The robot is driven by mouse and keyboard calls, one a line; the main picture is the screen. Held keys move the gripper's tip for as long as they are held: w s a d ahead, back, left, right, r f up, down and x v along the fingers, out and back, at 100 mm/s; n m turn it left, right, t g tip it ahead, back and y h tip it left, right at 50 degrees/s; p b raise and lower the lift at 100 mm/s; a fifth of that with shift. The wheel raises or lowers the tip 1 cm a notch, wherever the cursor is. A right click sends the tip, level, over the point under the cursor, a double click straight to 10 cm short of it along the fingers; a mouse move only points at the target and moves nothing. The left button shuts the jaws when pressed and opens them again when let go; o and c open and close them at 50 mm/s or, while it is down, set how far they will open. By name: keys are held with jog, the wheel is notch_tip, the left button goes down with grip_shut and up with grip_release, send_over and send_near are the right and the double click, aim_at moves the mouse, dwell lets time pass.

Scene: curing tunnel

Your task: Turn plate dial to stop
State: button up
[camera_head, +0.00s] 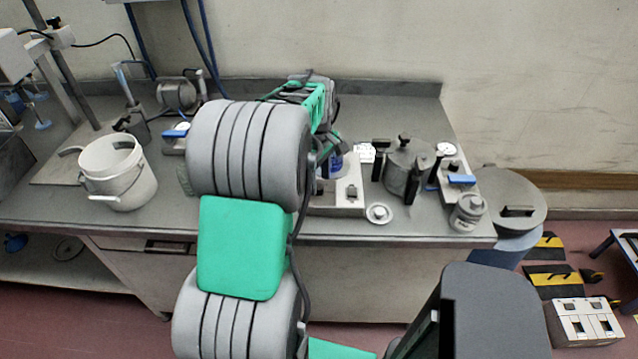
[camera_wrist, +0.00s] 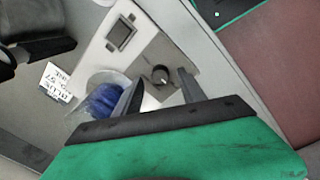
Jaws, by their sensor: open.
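The plate dial (camera_wrist: 161,76) is a small dark round knob on a grey panel of the white plate unit (camera_wrist: 100,47), seen in the wrist view. My gripper (camera_wrist: 160,78) is open, and its two dark fingers show on either side of the dial in that view. I cannot tell whether either finger touches it. A square dark switch (camera_wrist: 121,35) sits on the same unit. In the head view the plate unit (camera_head: 349,206) is near the bench's front edge, partly hidden by my arm, which also hides the fingers.
A clear beaker with blue contents (camera_wrist: 103,98) is close to the left finger in the wrist view. A printed card (camera_wrist: 56,84) lies beside it. In the head view, a grey lidded pot (camera_head: 405,168), a small round disc (camera_head: 379,213) and a lidded jar (camera_head: 467,212) stand to the right.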

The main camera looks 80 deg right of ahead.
aim_at(318, 187)
notch_tip(318, 187, up, 6)
jog(key=shift+a+f+b, duration=0.1)
jog(key=shift+a+b, duration=0.05)
jog(key=shift+b, duration=0.15)
